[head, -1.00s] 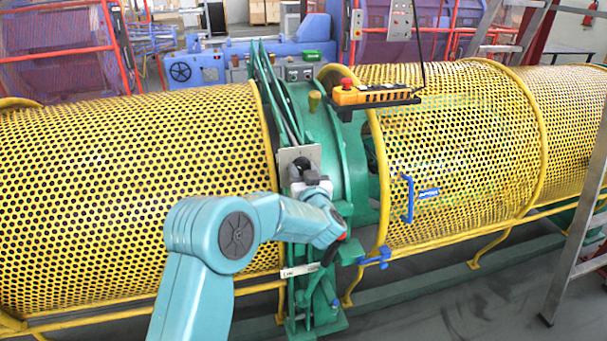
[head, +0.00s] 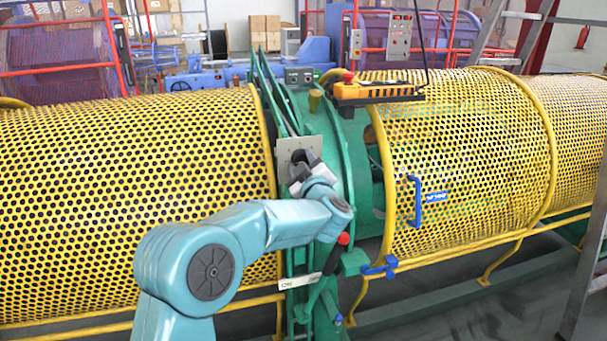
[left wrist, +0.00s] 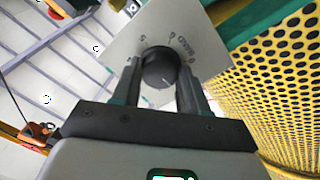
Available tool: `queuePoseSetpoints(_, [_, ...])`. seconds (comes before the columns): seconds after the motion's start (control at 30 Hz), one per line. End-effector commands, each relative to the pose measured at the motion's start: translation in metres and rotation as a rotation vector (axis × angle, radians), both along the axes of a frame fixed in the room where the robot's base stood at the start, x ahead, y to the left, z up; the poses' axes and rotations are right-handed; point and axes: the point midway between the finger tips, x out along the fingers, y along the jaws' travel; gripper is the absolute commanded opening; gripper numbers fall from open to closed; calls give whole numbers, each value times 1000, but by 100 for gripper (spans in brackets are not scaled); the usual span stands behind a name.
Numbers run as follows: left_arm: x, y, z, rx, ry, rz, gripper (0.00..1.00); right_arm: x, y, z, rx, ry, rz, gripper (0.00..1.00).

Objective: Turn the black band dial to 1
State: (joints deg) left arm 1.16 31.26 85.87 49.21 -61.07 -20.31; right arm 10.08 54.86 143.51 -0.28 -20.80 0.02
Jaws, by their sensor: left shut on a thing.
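The black band dial (left wrist: 158,70) is a round knob on a pale metal plate (left wrist: 125,45). In the left wrist view my left gripper (left wrist: 159,76) has one finger on each side of the dial and is shut on it. A light mark shows on the dial's face, pointing toward the lower right of the picture. Lettering on the plate is turned and small; "BAND" seems to show at upper right. In the head view the plate (head: 292,146) is on the green machine frame, and my left gripper (head: 304,168) mostly hides the dial. My right gripper is in neither view.
Yellow perforated guards (head: 130,190) flank the green frame (head: 350,150). A lever with a red knob (head: 343,239) is just below my left wrist. A blue handle (head: 414,202) is on the right guard.

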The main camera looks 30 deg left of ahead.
Motion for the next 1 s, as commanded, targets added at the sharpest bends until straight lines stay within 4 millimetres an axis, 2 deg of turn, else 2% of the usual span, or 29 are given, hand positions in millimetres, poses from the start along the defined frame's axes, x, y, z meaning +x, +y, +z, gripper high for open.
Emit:
queuePoseSetpoints(0.2, [0,0,-1,-46,-53,-1,13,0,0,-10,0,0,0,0])
queuePoseSetpoints(0.73, [0,0,0,-60,-70,-1,13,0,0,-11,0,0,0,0])
queuePoseSetpoints(0.77, [0,0,0,-60,-70,-1,46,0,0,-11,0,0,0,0])
queuePoseSetpoints(0.83, [0,0,0,-60,-70,-1,69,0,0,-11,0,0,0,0])
queuePoseSetpoints(1.0, [0,0,0,-60,-70,-1,69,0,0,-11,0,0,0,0])
